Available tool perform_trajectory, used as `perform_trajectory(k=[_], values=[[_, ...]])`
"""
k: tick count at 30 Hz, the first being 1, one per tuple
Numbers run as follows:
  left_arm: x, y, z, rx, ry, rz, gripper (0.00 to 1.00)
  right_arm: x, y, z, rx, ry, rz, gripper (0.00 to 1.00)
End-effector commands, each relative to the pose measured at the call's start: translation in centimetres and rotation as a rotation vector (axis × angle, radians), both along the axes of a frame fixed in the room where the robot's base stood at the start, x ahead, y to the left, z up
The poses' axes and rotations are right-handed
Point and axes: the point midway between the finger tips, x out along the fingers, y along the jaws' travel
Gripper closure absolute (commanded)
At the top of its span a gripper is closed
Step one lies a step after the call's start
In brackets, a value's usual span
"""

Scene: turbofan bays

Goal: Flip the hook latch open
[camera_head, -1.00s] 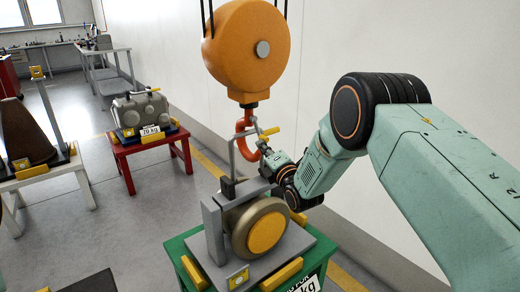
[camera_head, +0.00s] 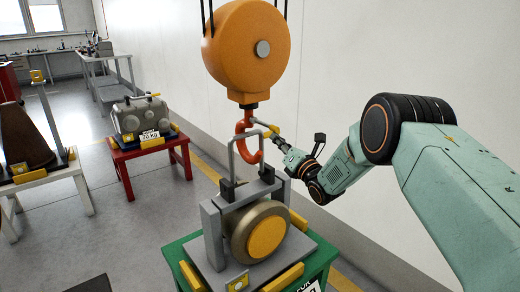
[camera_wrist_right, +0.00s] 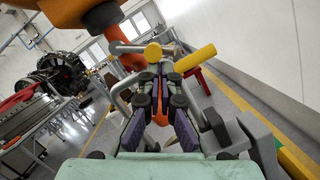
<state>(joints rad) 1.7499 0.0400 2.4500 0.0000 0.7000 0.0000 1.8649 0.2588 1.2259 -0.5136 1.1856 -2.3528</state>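An orange-red hook (camera_head: 243,122) hangs below an orange hoist block (camera_head: 247,52). Its grey latch lever (camera_wrist_right: 130,47) shows in the right wrist view, with a round yellow cap and a yellow handle (camera_wrist_right: 196,58). My right gripper (camera_head: 279,143) is just right of the hook, close to the handle. In the right wrist view its two fingers (camera_wrist_right: 160,79) stand a little apart, just below the lever, with nothing visibly held. My left gripper is not in view.
A grey bail (camera_head: 232,160) rises to the hook from a stand with a round metal-and-yellow part (camera_head: 266,236) on a green table (camera_head: 178,252). A red table (camera_head: 127,155) bears a grey machine. A white wall (camera_head: 400,60) stands at right.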

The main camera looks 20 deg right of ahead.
Motion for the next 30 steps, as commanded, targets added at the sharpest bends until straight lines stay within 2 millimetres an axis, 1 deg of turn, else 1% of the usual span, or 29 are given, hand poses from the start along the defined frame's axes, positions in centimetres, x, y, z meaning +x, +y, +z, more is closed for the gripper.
perform_trajectory(k=[3, 12, 30], values=[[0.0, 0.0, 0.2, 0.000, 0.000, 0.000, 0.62, 0.2, -0.6, 0.6, 0.002, -0.002, -0.003, 1.00], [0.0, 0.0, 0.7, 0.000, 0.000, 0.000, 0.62, 0.5, -1.4, 1.6, 0.003, -0.001, -0.002, 1.00], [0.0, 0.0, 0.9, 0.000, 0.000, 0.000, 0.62, 0.6, -1.7, 2.2, 0.003, -0.003, 0.000, 1.00]])
